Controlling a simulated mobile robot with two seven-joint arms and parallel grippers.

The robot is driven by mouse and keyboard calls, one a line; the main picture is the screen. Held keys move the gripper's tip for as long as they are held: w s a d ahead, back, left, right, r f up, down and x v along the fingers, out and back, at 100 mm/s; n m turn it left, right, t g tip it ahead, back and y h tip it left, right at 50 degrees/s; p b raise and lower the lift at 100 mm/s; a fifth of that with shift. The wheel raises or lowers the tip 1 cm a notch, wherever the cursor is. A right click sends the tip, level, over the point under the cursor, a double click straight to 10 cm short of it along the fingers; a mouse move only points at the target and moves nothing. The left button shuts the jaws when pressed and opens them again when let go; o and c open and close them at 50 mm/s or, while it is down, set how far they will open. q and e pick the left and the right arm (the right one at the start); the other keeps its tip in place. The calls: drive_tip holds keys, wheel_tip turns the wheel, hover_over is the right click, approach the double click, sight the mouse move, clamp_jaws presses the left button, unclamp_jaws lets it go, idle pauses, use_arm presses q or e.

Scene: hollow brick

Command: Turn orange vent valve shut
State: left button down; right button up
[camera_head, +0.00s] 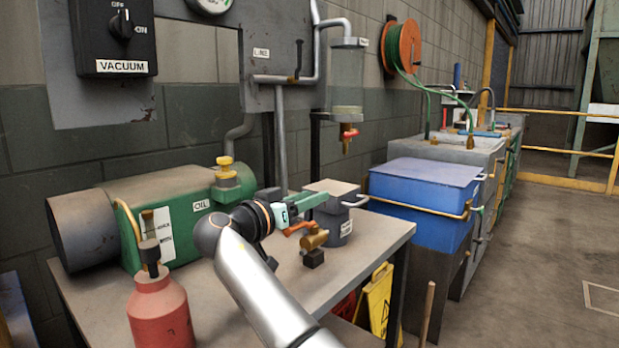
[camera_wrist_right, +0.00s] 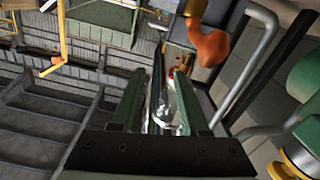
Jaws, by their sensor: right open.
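The vent valve has an orange handle (camera_head: 298,229) on a brass body (camera_head: 314,239), standing on a small dark block at the table's right side. My right gripper (camera_head: 312,201) reaches over the table from the left, its green fingers just above and behind the orange handle in this picture. In the right wrist view the fingers (camera_wrist_right: 160,75) are apart with nothing held between them. There the orange handle (camera_wrist_right: 208,46) shows large, beyond and to the right of the fingertips, outside the gap. I cannot tell whether a finger touches it. My left gripper is not in view.
A green pump (camera_head: 170,210) stands at the table's (camera_head: 345,280) back left, a red bottle (camera_head: 162,312) at the front left. A red-handled tap (camera_head: 348,133) hangs under a glass cylinder. A blue tank (camera_head: 425,190) is to the right.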

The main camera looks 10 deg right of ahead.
drive_tip(key=s+a+r+p, duration=0.1)
drive_tip(key=s+a+r, duration=0.1)
drive_tip(key=s+r, duration=0.4)
drive_tip(key=shift+s+a+r, duration=0.3)
drive_tip(key=shift+s+r, duration=0.1)
drive_tip(key=shift+s, duration=2.15)
